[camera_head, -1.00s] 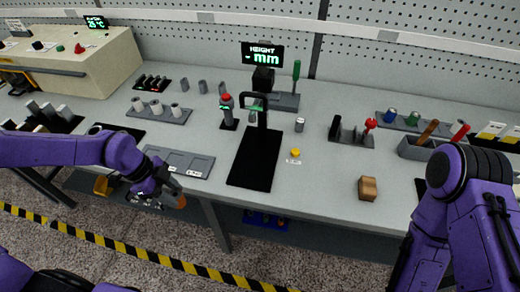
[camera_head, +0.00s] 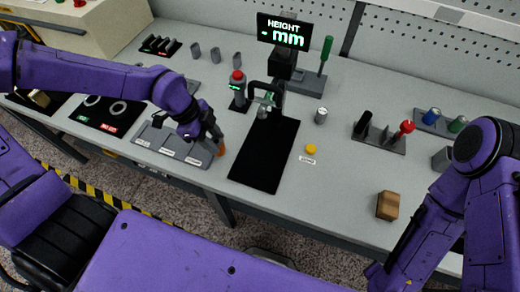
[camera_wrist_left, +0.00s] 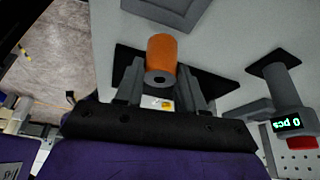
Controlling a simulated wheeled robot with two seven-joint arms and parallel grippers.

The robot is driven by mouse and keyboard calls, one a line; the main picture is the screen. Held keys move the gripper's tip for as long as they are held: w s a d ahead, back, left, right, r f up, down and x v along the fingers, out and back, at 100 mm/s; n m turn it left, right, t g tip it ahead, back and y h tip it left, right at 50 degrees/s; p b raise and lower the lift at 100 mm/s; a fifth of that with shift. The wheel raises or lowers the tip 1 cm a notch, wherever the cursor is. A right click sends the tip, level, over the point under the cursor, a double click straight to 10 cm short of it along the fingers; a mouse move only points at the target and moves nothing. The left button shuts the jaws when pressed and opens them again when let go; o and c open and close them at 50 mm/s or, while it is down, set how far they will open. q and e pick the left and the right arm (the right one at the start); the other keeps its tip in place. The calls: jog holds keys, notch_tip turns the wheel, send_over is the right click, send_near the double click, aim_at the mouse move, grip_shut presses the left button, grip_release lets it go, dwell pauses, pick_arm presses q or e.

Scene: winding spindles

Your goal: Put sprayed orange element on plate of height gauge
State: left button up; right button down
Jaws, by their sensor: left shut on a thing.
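The orange element (camera_wrist_left: 162,58) is a short cylinder with a dark hole in its end. It sits between the fingers of my left gripper (camera_wrist_left: 160,85) in the left wrist view. In the head view my left gripper (camera_head: 213,143) is shut on it, and the orange element (camera_head: 221,150) shows at the fingertips, over the right end of the grey tray. The height gauge (camera_head: 283,65) has a display reading "HEIGHT - mm" and a black plate (camera_head: 264,160), which is bare and just right of the gripper. My right gripper is not in view.
A grey tray (camera_head: 178,145) with labelled compartments lies below the left arm. A device with a red button (camera_head: 238,88) stands behind the gripper. A yellow button (camera_head: 311,149), a small metal cylinder (camera_head: 321,116) and a wooden block (camera_head: 388,205) are right of the plate.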

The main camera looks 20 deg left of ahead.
pick_arm(q)
jog(key=d, duration=0.3)
jog(key=w+d, duration=0.1)
jog(key=d, duration=0.2)
jog(key=d+p, duration=0.1)
jog(key=d, duration=0.2)
jog(key=shift+w+r, duration=0.1)
jog(key=shift+w, duration=0.2)
jog(key=d+p, duration=0.1)
jog(key=d, duration=0.1)
jog(key=shift+w+d+r, duration=0.1)
jog(key=shift+w+d, duration=0.05)
jog(key=shift+d, duration=0.2)
jog(key=shift+p+x, duration=0.45)
jog(key=shift+x, duration=0.45)
jog(key=shift+w, duration=0.1)
jog(key=shift+a, duration=0.15)
jog(key=o, duration=1)
jog(key=shift+o, duration=0.2)
